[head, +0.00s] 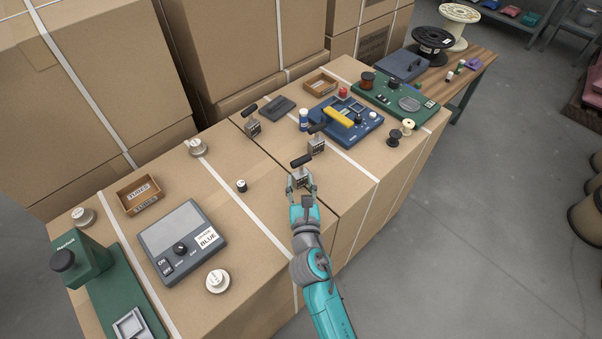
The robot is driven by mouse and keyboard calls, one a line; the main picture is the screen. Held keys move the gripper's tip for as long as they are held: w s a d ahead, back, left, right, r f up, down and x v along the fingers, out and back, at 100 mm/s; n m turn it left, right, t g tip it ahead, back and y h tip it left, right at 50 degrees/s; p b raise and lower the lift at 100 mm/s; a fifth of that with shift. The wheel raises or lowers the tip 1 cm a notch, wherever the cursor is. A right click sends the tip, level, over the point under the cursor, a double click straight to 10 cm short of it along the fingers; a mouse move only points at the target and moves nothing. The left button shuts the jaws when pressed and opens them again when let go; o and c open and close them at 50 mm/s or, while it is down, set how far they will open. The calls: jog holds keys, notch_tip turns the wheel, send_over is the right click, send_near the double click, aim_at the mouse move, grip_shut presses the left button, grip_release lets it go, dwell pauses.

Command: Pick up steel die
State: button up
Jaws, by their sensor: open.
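Two similar black-handled grey blocks stand farther back, one near the blue device (317,143) and one farther left (252,124). No label readable here marks any of them as the steel die.
A blue device with a yellow bar (345,115) and a green board (395,97) stand right. Tall cartons (90,70) block the back.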

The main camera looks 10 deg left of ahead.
aim_at(301, 170)
jog(key=shift+d+x, duration=0.15)
jog(key=shift+x, duration=1.2)
jog(key=shift+d+x, duration=0.15)
jog(key=shift+x, duration=1.15)
jog(key=shift+f, duration=0.1)
grip_shut()
jog(key=shift+w, duration=0.1)
